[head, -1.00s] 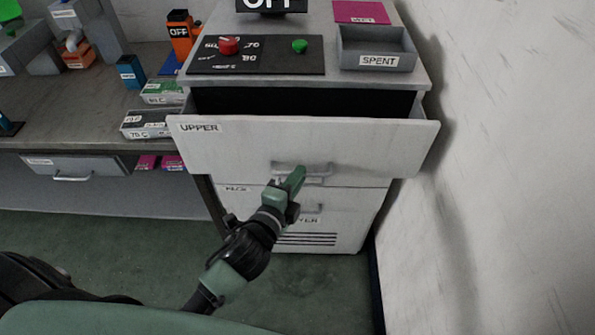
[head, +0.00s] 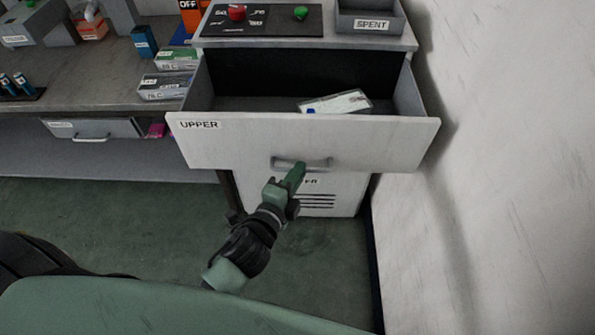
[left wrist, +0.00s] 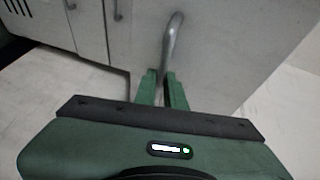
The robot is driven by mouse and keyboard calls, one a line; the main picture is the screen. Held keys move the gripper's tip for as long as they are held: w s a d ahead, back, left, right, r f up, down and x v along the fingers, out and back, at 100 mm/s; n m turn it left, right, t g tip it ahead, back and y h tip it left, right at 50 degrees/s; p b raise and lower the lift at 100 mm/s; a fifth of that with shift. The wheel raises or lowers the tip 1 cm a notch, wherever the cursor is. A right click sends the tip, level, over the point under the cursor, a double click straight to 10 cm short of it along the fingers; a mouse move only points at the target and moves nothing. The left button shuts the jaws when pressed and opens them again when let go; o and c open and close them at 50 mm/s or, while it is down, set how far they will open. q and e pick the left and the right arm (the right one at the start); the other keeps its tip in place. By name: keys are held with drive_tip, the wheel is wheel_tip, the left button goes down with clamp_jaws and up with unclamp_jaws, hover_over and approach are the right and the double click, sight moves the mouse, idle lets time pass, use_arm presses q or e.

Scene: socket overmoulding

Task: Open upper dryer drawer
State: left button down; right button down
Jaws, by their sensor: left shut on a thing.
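The upper dryer drawer (head: 230,146), a pale front labelled UPPER, is pulled well out of the dryer cabinet (head: 352,190). Its inside shows, with a white labelled packet (head: 338,102) lying toward the right. My left gripper (head: 298,170) is shut on the drawer's metal bar handle (head: 318,162). In the left wrist view, the green fingers (left wrist: 161,88) close around one end of the curved handle (left wrist: 173,38). My right gripper is not in view.
A wall (head: 510,150) stands close on the right. A workbench (head: 95,75) with boxes is at the left, with a closed drawer (head: 95,129) under it. The dryer top holds a control panel (head: 265,18) and a SPENT tray (head: 370,25). Green floor is clear below.

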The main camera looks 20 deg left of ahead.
use_arm(q)
drive_tip(key=c, duration=1.5)
unclamp_jaws()
drive_tip(key=shift+s, duration=0.1)
drive_tip(key=b+v, duration=0.1)
drive_tip(key=v, duration=0.6)
drive_tip(key=shift+s, duration=0.3)
